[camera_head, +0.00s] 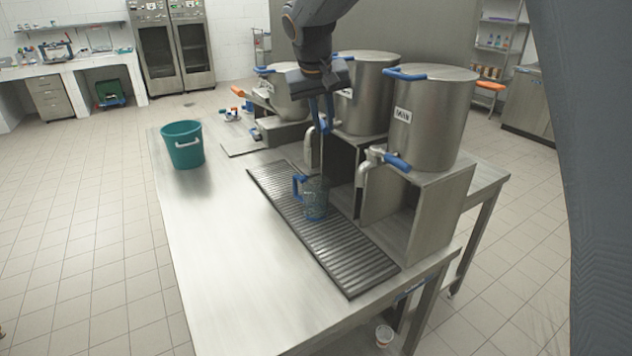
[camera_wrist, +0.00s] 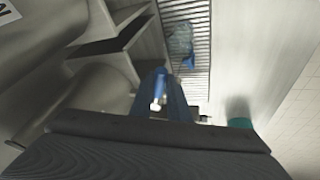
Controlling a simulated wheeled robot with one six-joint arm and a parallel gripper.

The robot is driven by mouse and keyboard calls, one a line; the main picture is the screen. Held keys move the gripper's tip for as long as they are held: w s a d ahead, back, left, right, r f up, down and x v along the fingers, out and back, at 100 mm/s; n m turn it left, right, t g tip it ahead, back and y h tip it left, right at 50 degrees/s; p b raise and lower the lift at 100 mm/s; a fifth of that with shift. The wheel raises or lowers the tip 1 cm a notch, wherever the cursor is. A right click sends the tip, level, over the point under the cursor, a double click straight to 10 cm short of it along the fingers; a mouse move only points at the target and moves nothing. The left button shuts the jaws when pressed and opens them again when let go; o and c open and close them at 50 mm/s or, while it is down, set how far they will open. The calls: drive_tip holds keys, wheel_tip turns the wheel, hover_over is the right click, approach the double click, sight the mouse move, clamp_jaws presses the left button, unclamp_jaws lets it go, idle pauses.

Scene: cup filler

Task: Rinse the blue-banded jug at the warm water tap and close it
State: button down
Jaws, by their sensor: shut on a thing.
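The clear jug (camera_head: 316,199) with a blue handle stands upright on the ribbed drip tray (camera_head: 370,272), below the middle urn's tap. It also shows in the wrist view (camera_wrist: 180,40). My gripper (camera_head: 321,118) points down at the middle urn (camera_head: 368,100) and is shut on its blue tap handle (camera_wrist: 158,88). The handle is mostly hidden by my fingers in the head view. A thin pale vertical line runs from the tap area towards the jug and looks like a water stream. The middle urn's label is too small to read.
A right urn (camera_head: 432,120) with a blue-handled tap (camera_head: 396,161) stands on a steel stand. A left urn (camera_head: 285,96) is partly behind my arm. A teal bucket (camera_head: 182,145) stands on the table's (camera_head: 220,255) far left. The front left of the table is clear.

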drive_tip(key=shift+d, duration=0.1)
idle(0.3)
drive_tip(key=shift+w+d+n+y+p, duration=0.2)
drive_tip(key=shift+d+n+y+p, duration=0.2)
drive_tip(key=shift+d+n+p, duration=0.35)
drive_tip(key=shift+w+d+n+y+p, duration=0.2)
drive_tip(key=shift+d+n+y+p, duration=0.3)
drive_tip(key=shift+n, duration=0.45)
drive_tip(key=shift+a, duration=0.1)
drive_tip(key=shift+w+d+n+p, duration=0.25)
drive_tip(key=shift+d+n+p, duration=0.3)
drive_tip(key=shift+n, duration=0.25)
drive_tip(key=shift+w+d+y, duration=0.15)
drive_tip(key=shift+d+y, duration=0.05)
drive_tip(key=shift+y, duration=0.1)
